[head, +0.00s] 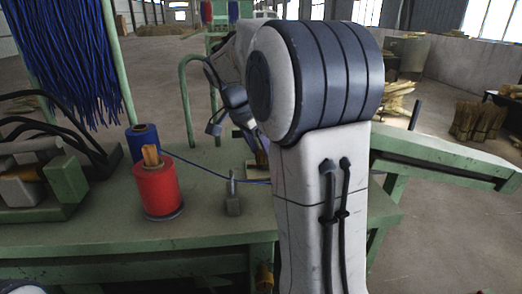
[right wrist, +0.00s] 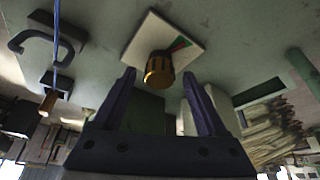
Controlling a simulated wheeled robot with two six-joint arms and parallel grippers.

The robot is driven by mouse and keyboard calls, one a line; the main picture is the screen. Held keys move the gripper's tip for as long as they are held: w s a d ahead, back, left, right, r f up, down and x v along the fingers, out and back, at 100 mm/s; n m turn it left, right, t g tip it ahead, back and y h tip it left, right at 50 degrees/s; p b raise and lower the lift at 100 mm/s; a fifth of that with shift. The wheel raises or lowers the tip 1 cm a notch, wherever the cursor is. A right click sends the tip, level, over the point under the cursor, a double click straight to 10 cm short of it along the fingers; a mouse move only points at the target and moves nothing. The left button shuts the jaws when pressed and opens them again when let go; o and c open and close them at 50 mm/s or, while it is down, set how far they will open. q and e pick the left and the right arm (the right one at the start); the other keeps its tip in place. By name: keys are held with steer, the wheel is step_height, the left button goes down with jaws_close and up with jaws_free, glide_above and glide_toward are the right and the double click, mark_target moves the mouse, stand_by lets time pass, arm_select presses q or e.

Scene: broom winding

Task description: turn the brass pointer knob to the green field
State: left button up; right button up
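The brass knob (right wrist: 158,70) stands on a pale square plate (right wrist: 140,35) in the right wrist view. A narrow red field and a green field (right wrist: 183,44) show on the plate to the upper right of the knob. I cannot tell which way its pointer faces. My right gripper (right wrist: 159,76) is open, with one finger on each side of the knob in the picture; contact is not visible. In the head view the plate (head: 257,174) is partly hidden behind my right arm, which also hides most of the gripper. My left gripper is not in view.
On the green bench, a red spool (head: 156,188) and a blue spool (head: 143,141) stand left. A blue cord runs right past a small grey block with an upright loop (head: 233,204). Blue strands (head: 68,60) hang at far left. Bundles of bristles (head: 478,120) stand at right.

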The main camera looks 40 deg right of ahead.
steer(key=v, duration=1)
steer(key=shift+r+b, duration=0.15)
steer(key=shift+b, duration=0.25)
steer(key=shift+a, duration=0.15)
